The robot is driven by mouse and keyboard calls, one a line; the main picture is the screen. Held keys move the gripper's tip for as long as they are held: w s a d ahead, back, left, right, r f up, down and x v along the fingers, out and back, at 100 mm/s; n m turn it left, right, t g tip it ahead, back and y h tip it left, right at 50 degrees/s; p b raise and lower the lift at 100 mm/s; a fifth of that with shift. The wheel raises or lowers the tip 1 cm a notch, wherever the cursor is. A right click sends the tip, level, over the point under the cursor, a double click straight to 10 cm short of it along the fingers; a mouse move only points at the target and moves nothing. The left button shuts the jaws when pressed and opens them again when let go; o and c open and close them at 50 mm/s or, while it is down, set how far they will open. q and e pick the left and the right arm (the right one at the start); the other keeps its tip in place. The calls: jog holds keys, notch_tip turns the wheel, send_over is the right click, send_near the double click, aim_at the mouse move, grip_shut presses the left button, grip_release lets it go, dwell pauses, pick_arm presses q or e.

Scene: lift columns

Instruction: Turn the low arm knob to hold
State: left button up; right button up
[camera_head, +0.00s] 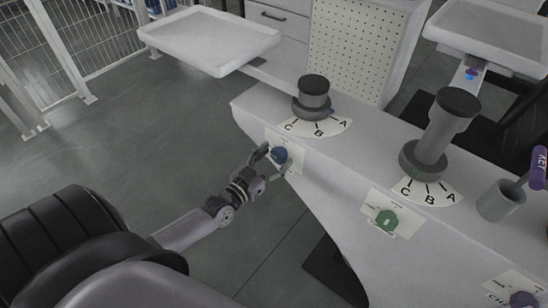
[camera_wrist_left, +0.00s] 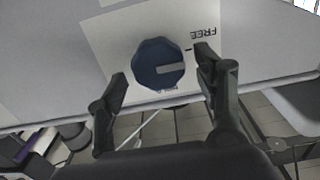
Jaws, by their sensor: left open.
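The dark blue many-sided knob (camera_head: 279,155) sits on a pale label plate on the side of the bench, below the short column (camera_head: 313,96). In the left wrist view the knob (camera_wrist_left: 158,62) faces me, with a grey pointer bar toward the right. The word FREE (camera_wrist_left: 203,33) shows upside down at upper right, with a short tick below it. Another word below the knob is mostly hidden. My left gripper (camera_head: 273,161) is open, with one finger on either side of the knob; I cannot tell whether they touch it. My right gripper is out of view.
A taller column (camera_head: 436,133) stands to the right, with a green knob (camera_head: 387,219) below it. A grey cup (camera_head: 500,201) with a purple-handled tool is further right. A tray (camera_head: 208,38) stands behind at left. The floor at left is clear.

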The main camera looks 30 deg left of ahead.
pick_arm(q)
jog(key=shift+c, duration=0.4)
jog(key=c, duration=1)
